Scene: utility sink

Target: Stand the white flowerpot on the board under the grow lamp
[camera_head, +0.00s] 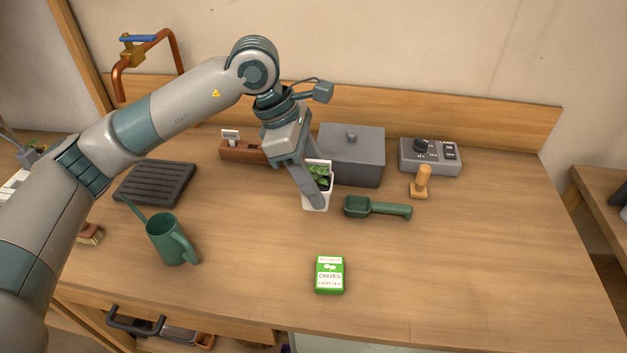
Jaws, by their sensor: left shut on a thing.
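The white flowerpot (329,194) with a green leafy plant stands upright near the middle of the bench, in front of a grey lidded box. My left gripper (313,190) reaches down from above and is shut on the pot, its fingers covering part of the white wall. I cannot tell whether the pot's base touches the bench top. No grow lamp shows in this view, and I cannot make out a board under one. My right gripper is not in view.
The grey box (352,156) is close behind the pot. A green scoop (376,208) and wooden tool (421,183) lie right, before a control box (430,155). A chives packet (329,275), green watering can (169,240) and dark ribbed tray (154,184) are also on the bench (480,270).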

